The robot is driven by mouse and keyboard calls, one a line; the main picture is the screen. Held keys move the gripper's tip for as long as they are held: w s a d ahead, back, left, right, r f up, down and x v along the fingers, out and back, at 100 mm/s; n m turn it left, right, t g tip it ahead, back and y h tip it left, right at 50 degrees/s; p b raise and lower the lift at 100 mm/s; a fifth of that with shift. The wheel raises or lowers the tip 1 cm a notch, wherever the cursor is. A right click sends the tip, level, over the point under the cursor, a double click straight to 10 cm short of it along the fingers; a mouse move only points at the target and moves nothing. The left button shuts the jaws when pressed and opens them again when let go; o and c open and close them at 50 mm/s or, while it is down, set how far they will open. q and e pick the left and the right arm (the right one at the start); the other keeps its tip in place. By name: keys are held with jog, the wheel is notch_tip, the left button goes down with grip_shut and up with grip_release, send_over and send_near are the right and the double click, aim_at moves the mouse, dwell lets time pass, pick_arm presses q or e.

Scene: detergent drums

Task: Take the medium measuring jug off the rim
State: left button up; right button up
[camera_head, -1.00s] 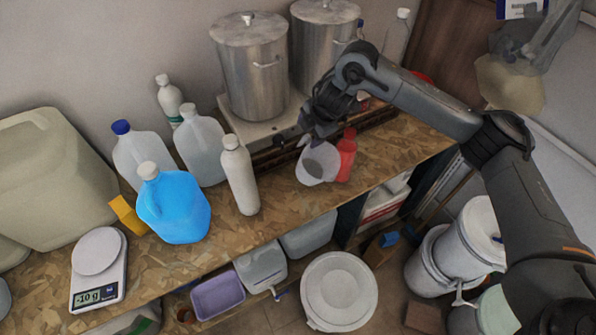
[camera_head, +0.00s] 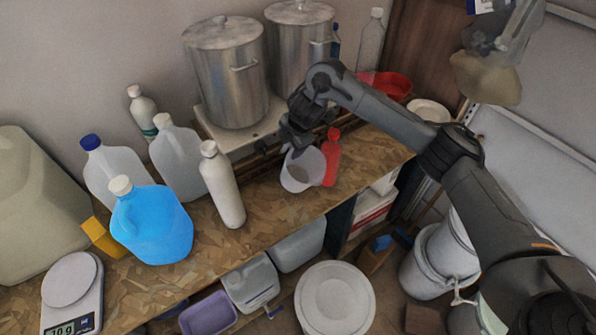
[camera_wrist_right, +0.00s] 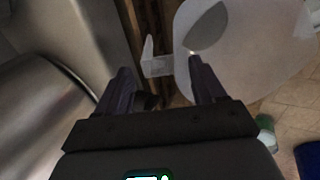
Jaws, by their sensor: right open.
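The measuring jug (camera_head: 301,172) is translucent white and sits at the back of the wooden bench, left of a red bottle (camera_head: 331,160). I cannot tell in the head view what bears it. My right gripper (camera_head: 277,149) is at the jug's upper left side, pointing down. In the right wrist view the jug (camera_wrist_right: 262,55) fills the upper right, with its pale handle tab (camera_wrist_right: 157,65) ahead of the space between the fingers. The right gripper (camera_wrist_right: 163,82) is open and holds nothing. My left gripper is not in view.
Steel pots (camera_head: 228,80) stand close behind the right gripper. A white bottle (camera_head: 223,187), a blue jug (camera_head: 155,230) and a scale (camera_head: 72,285) stand to the left. A white lidded drum (camera_head: 335,300) is below the bench. The front bench middle is clear.

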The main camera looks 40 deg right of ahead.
jog(key=shift+x, duration=1.45)
jog(key=shift+a, duration=0.1)
jog(key=shift+c, duration=0.4)
grip_shut()
